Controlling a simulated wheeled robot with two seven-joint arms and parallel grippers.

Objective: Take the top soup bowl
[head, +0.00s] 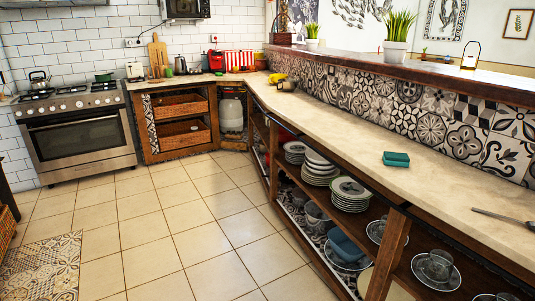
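Stacks of dishes stand on the upper level of the open shelving under the long counter, right of centre. One is a white stack (319,168); a nearer stack (350,194) has a green-rimmed piece on top. A smaller stack (294,151) stands farther back, partly hidden by the shelf frame. I cannot tell for sure which of these are soup bowls. Neither of my grippers is in view.
The counter top (335,128) overhangs the shelves, with a wooden post (385,250) nearby. A green sponge-like block (396,159) lies on it. Cups on saucers (437,267) and a blue item (345,246) sit nearer or lower. The tiled floor (195,225) left of the shelving is clear.

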